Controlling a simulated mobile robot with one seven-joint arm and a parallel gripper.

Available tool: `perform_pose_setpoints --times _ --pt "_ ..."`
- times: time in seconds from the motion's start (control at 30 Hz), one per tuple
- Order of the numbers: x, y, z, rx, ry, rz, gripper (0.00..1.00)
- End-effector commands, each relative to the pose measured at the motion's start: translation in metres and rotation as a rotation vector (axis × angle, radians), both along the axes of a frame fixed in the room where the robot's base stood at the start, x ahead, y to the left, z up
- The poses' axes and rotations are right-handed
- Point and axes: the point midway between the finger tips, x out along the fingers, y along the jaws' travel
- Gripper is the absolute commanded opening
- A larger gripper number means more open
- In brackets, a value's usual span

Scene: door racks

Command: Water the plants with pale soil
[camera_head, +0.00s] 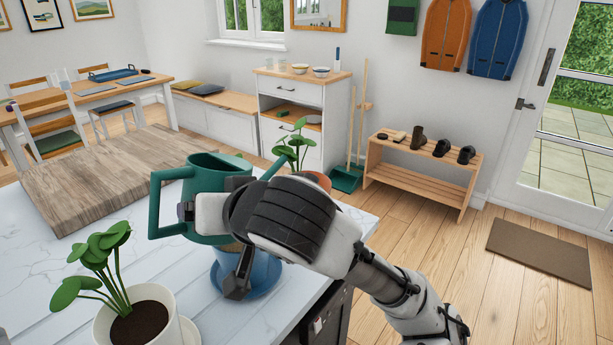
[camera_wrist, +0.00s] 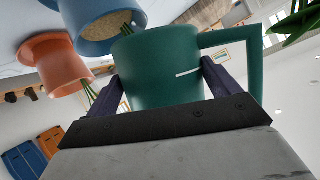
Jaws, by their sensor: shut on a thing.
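My gripper (camera_head: 212,246) is shut on the green watering can (camera_head: 205,168); its handle points left and it looks roughly upright. The wrist view shows the can (camera_wrist: 160,65) between both fingers. The can is over or in front of a blue pot (camera_head: 262,272) on a blue saucer; I cannot tell how high. The blue pot also shows in the wrist view (camera_wrist: 92,42), with pale soil. A terracotta pot (camera_head: 318,180) stands behind, partly hidden by my arm; its soil looks pale in the wrist view (camera_wrist: 70,87). A white pot (camera_head: 150,318) at front left has dark brown soil.
The pots stand on a white marble-look counter (camera_head: 40,275). A wooden board (camera_head: 95,180) lies at its far left. Beyond are a dining table, a white cabinet (camera_head: 290,95) and a shoe rack (camera_head: 420,170). The floor at right is clear around a doormat (camera_head: 540,252).

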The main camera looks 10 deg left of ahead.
Motion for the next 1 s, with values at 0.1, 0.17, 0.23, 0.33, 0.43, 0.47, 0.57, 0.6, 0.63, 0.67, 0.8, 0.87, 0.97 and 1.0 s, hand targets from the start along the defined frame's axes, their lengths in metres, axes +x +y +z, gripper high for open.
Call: perform_pose_setpoints --times 0.1,0.17,0.23,0.33,0.43,0.47,0.57,0.6,0.63,0.67,0.8,0.87,0.97,1.0 --pt "0.0005 -0.0003 0.0010 0.004 0.002 -0.001 0.45" --pt "0.0009 -0.0005 0.0016 0.005 0.005 -0.001 0.45" --pt "0.0012 -0.0006 0.0020 0.008 0.009 -0.001 0.45" --pt "0.0018 -0.0008 0.0024 0.010 0.015 -0.001 0.45" --pt "0.0024 -0.0011 0.0019 0.012 0.020 -0.001 0.45" --pt "0.0025 -0.0012 0.0018 0.012 0.022 -0.001 0.45" --pt "0.0030 -0.0014 0.0019 0.015 0.027 0.000 0.45" --pt "0.0033 -0.0015 0.0018 0.016 0.029 -0.001 0.45" --pt "0.0034 -0.0016 0.0018 0.016 0.031 -0.001 0.45" --pt "0.0036 -0.0017 0.0018 0.017 0.033 0.000 0.45" --pt "0.0044 -0.0021 0.0014 0.020 0.041 -0.001 0.45" --pt "0.0049 -0.0023 0.0014 0.022 0.044 -0.001 0.45" --pt "0.0056 -0.0026 0.0014 0.024 0.050 -0.001 0.45" --pt "0.0058 -0.0028 0.0013 0.025 0.051 -0.002 0.45"
